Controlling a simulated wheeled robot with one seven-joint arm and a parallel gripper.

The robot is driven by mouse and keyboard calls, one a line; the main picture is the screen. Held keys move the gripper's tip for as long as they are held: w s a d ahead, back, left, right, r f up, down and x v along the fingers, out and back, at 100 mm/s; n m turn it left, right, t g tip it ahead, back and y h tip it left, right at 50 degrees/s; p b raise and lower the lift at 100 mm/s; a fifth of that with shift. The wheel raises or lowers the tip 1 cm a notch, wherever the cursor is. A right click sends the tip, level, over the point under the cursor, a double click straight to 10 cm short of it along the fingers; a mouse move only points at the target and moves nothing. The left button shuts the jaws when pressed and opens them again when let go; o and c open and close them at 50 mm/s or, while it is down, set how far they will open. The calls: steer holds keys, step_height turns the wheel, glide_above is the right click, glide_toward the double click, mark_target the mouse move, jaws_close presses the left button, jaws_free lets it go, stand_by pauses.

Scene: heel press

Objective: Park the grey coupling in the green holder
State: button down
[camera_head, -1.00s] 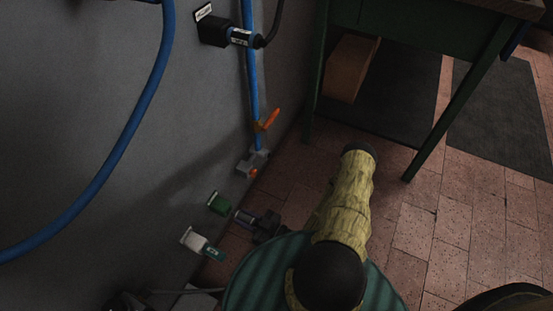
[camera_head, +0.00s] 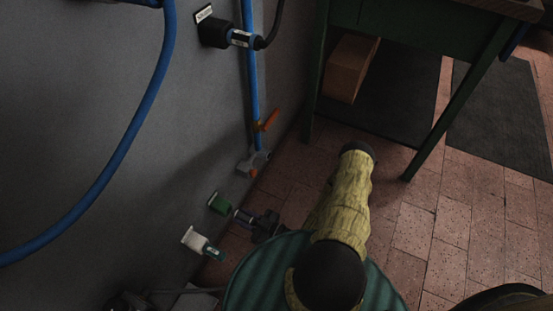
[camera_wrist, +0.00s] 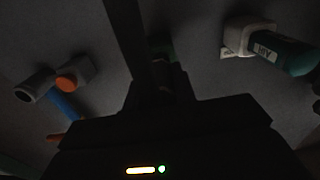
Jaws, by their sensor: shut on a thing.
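The green holder (camera_head: 220,203) is fixed low on the grey wall in the head view. It also shows dimly behind my gripper in the wrist view (camera_wrist: 161,48). My gripper (camera_head: 262,224) is to the right of the holder and shut on the grey coupling (camera_head: 243,216). The coupling points left at the holder, with a bluish band showing. Its front end is at or very close to the holder's mouth; I cannot tell whether it is inside. In the dark wrist view my gripper (camera_wrist: 172,85) hides most of the coupling.
A white holder (camera_head: 191,238) with a teal coupling (camera_head: 211,250) is just below the green one. A grey fitting with an orange cap (camera_head: 252,166) and an orange lever (camera_head: 267,121) are above it. A blue hose (camera_head: 150,95) loops down the wall. A green table stands behind on the right.

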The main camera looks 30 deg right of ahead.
steer(key=shift+x, duration=1.25)
steer(key=c, duration=1.1)
jaws_free()
steer(key=shift+o, duration=0.2)
steer(key=shift+s+p, duration=0.1)
steer(key=shift+p, duration=0.2)
steer(key=p+v, duration=0.4)
steer(key=v, duration=1.3)
steer(key=shift+d, duration=0.15)
